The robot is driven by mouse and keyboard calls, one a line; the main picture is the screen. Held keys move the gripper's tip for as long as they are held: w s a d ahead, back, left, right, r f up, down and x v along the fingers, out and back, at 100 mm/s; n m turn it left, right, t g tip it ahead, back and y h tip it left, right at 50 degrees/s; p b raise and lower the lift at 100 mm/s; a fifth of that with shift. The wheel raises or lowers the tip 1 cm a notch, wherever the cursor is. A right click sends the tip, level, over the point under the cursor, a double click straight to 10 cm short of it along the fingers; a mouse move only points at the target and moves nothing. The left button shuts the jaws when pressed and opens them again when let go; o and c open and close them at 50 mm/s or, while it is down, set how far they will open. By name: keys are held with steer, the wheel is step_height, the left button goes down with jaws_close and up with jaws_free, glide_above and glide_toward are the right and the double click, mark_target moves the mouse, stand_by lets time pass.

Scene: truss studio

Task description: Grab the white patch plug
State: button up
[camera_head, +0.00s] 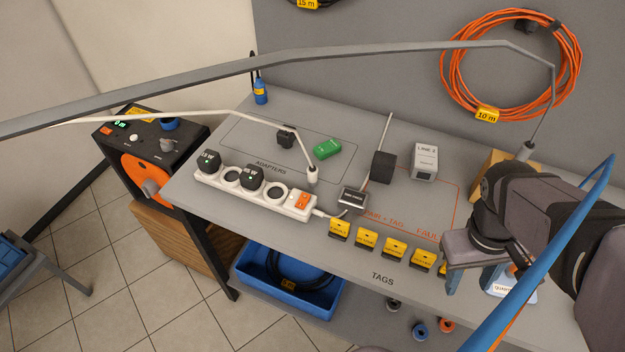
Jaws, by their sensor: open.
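The white patch plug (312,175) is at the end of a white cable (215,116) that arcs in from the left. It points downward just behind the right end of the white power strip (257,194); whether it touches the bench is unclear. My gripper (487,272) is open at the right, over the front part of the bench, well apart from the plug. Its far side is partly hidden by my own arm.
Black adapters sit in the strip. A black adapter (286,138), a green block (327,149), a dark block (383,166) and a white LANE 2 box (424,162) stand behind. Yellow tags (393,248) line the front edge. A blue cable (540,250) crosses the right foreground.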

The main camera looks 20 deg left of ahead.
steer(key=w+a+n+t+h+b, duration=0.2)
steer(key=w+a+n+t+h, duration=0.1)
steer(key=w+a+n, duration=0.55)
steer(key=n+t+b, duration=0.2)
steer(key=n+t, duration=0.5)
steer(key=n, duration=0.7)
glide_above(309, 174)
steer(key=s+d, duration=0.2)
steer(key=d, duration=1)
steer(key=shift+s+a+f, duration=0.15)
steer(key=shift+f, duration=0.2)
steer(key=s+a+n+t, duration=0.1)
steer(key=a, duration=0.3)
steer(key=s+a+n+t+y, duration=0.1)
steer(key=a+n, duration=0.1)
steer(key=a, duration=0.2)
steer(key=a+n+t+y+b, duration=0.1)
steer(key=a+n, duration=0.1)
steer(key=a, duration=0.1)
steer(key=shift+s+a+r, duration=0.3)
steer(key=shift+s+a, duration=0.1)
steer(key=shift+n, duration=0.35)
steer(key=f, duration=0.4)
steer(key=shift+a, duration=0.35)
steer(key=shift+f, duration=0.35)
steer(key=shift+p+x, duration=1.3)
steer(key=shift+x, duration=2.3)
steer(key=shift+a+f, duration=0.15)
steer(key=shift+f, duration=0.1)
